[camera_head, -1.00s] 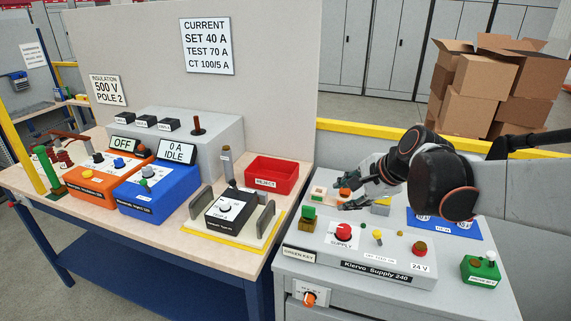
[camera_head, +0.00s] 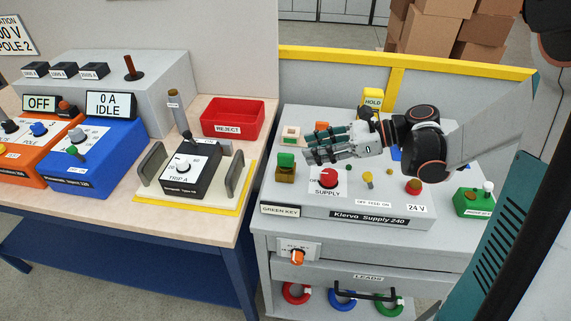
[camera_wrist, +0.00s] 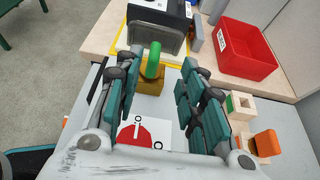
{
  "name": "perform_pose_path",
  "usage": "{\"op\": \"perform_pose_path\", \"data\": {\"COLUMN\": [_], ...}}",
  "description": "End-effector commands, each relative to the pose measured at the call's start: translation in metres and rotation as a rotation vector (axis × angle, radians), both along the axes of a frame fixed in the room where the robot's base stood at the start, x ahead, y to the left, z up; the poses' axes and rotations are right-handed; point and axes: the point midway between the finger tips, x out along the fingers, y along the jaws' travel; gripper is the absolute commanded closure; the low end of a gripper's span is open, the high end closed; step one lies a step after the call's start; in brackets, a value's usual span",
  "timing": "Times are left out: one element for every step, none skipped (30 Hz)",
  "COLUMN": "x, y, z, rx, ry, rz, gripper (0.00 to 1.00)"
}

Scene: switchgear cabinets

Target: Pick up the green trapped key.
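The green key (camera_head: 286,160) stands in a brass-coloured lock (camera_head: 285,175) at the left end of the Kiervo Supply 240 panel, above the GREEN KEY label. My gripper (camera_head: 312,146) is to its right, over the panel, with its fingers pointing left toward the key. In the wrist view the green key (camera_wrist: 153,60) and its brass lock (camera_wrist: 165,80) appear between the two spread fingers, near the tips. The gripper is open and empty. No contact with the key shows.
The red SUPPLY knob (camera_head: 328,179) is just below my fingers. The TRIP A box (camera_head: 190,170) stands left.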

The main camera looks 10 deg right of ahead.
Motion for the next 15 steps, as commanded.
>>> {"op": "perform_pose_path", "data": {"x": [0.002,0.004,0.005,0.006,0.007,0.008,0.008,0.009,0.009,0.009,0.009,0.009,0.009,0.009,0.010], "y": [0.009,0.013,0.017,0.020,0.022,0.025,0.027,0.028,0.029,0.030,0.031,0.033,0.035,0.038,0.043], "z": [-0.006,-0.007,-0.009,-0.010,-0.011,-0.012,-0.012,-0.013,-0.013,-0.013,-0.014,-0.015,-0.017,-0.019,-0.021], "rx": [0.000,0.000,0.000,-0.001,-0.001,-0.002,-0.002,-0.002,-0.001,-0.001,-0.001,-0.001,-0.001,-0.001,-0.002], "ry": [0.000,0.000,-0.001,-0.001,-0.001,-0.001,-0.001,-0.001,-0.001,-0.001,-0.001,-0.001,-0.001,-0.001,-0.001], "rz": [0.003,0.002,0.004,0.003,0.002,0.001,0.001,0.001,0.000,0.000,0.000,0.000,0.000,0.000,0.001], "gripper": [0.63,0.63,0.63,0.63,0.63,0.63,0.63,0.63,0.63,0.63,0.63,0.63,0.63,0.63,0.63]}}
